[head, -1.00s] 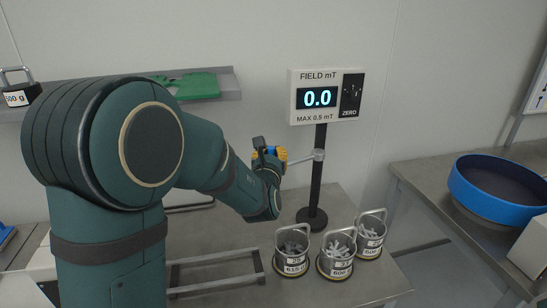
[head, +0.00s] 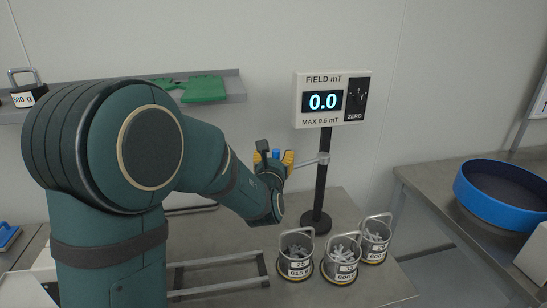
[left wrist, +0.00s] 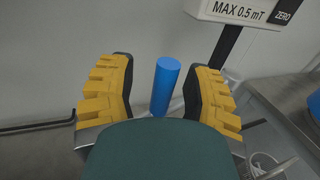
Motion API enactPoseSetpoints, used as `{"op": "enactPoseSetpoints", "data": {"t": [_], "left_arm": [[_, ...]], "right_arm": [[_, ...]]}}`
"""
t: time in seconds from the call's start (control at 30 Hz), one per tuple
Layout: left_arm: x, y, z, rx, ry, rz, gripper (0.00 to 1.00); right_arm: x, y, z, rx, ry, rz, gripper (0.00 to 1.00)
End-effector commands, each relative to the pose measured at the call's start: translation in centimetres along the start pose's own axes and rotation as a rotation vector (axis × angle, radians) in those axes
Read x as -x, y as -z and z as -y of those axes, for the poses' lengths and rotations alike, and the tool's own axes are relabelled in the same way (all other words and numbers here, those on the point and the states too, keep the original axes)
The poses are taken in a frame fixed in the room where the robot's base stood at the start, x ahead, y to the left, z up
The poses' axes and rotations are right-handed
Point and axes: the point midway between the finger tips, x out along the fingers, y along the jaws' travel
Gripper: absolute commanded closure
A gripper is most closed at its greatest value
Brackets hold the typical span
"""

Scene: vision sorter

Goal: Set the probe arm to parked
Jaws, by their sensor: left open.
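The probe arm (head: 308,161) is a thin grey rod that sticks out to the left from a clamp on the black post of the field meter (head: 333,100). The meter reads 0.0. The probe's blue end (head: 276,154) shows at my left gripper (head: 273,158). In the left wrist view the blue end (left wrist: 165,86) stands between the two yellow-padded fingers of my left gripper (left wrist: 164,92), with gaps on both sides. The gripper is open. Its body hides the lower part of the blue end. My right gripper is not in view.
Several metal cans with weights (head: 342,262) stand on the bench (head: 225,235) close to the post's base. A metal frame (head: 222,275) lies to their left. A blue round pan (head: 500,195) is on the right bench. A shelf (head: 238,86) with green cloth runs behind.

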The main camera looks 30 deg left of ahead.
Motion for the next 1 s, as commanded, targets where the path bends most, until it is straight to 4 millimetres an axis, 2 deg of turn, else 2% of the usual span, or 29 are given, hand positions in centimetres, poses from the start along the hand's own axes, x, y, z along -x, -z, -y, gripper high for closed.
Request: {"op": "enactPoseSetpoints", "data": {"t": [0.3,0.47,0.6,0.87,1.0], "left_arm": [[4.6,0.0,-0.1,0.005,-0.001,-0.001,0.50],[6.5,0.0,-0.1,0.003,-0.002,-0.001,0.50],[7.2,0.0,-0.2,0.001,-0.003,-0.002,0.50],[7.3,0.0,-0.1,0.000,-0.003,-0.001,0.51],[6.9,-0.5,0.7,-0.004,-0.006,-0.002,1.00]], "right_arm": [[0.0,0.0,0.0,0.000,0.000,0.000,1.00],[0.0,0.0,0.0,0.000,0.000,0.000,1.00],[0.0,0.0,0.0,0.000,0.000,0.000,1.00],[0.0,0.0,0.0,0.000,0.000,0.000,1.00],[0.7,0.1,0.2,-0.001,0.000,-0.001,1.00]]}}
